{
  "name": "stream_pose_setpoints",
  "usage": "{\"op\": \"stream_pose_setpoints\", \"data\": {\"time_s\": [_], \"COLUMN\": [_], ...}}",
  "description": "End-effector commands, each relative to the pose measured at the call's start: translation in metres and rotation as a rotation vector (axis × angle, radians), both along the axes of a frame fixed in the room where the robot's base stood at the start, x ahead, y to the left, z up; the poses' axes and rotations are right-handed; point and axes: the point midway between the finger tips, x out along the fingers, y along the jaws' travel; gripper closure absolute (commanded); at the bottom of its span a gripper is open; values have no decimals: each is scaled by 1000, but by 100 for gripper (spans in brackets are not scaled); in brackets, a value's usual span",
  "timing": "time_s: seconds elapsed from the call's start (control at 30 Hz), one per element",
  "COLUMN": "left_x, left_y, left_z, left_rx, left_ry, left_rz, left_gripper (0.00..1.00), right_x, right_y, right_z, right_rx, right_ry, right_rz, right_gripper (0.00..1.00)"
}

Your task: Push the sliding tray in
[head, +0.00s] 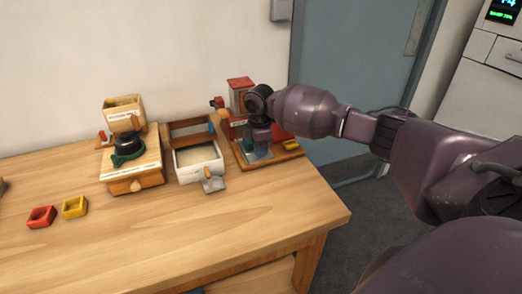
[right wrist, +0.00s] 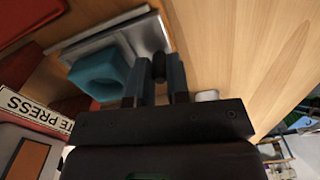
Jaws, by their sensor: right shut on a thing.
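The red press (head: 238,95) stands at the right end of the wooden table, and its label in the right wrist view (right wrist: 38,108) partly reads "TE PRESS". A flat grey metal sliding tray (head: 262,154) sits low at its front; it also shows in the right wrist view (right wrist: 118,38). A teal hollow block (right wrist: 97,72) is on or beside the tray. My right gripper (right wrist: 158,80) is shut on a small dark knob (right wrist: 158,64) at the tray's edge. In the head view my right gripper (head: 261,137) hides part of the press. My left gripper is out of view.
Left of the press is a white-rimmed open box (head: 197,158) with a grey-handled piece (head: 212,182) at its front. Further left is a wooden device with a hopper (head: 124,112). The front table is clear.

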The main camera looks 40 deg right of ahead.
Motion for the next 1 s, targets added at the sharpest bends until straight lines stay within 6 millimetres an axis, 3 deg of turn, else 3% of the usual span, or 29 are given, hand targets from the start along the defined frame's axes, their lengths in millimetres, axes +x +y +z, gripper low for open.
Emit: {"op": "stream_pose_setpoints", "data": {"time_s": [0.33, 0.77, 0.8, 0.93, 1.0], "left_x": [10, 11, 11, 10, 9], "left_y": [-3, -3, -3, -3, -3], "left_z": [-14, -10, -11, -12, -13], "left_rx": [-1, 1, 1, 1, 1], "left_ry": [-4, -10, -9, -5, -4], "left_rz": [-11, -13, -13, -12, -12], "left_gripper": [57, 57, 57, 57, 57], "right_x": [50, 57, 57, 57, 57], "right_y": [-12, -14, -14, -14, -14], "right_z": [-3, 1, 1, 1, 1], "right_rx": [-1, 1, 1, 1, 1], "right_ry": [1, -1, -1, -1, -1], "right_rz": [-1, 0, 0, 0, 0], "right_gripper": [100, 100, 79, 59, 58]}}
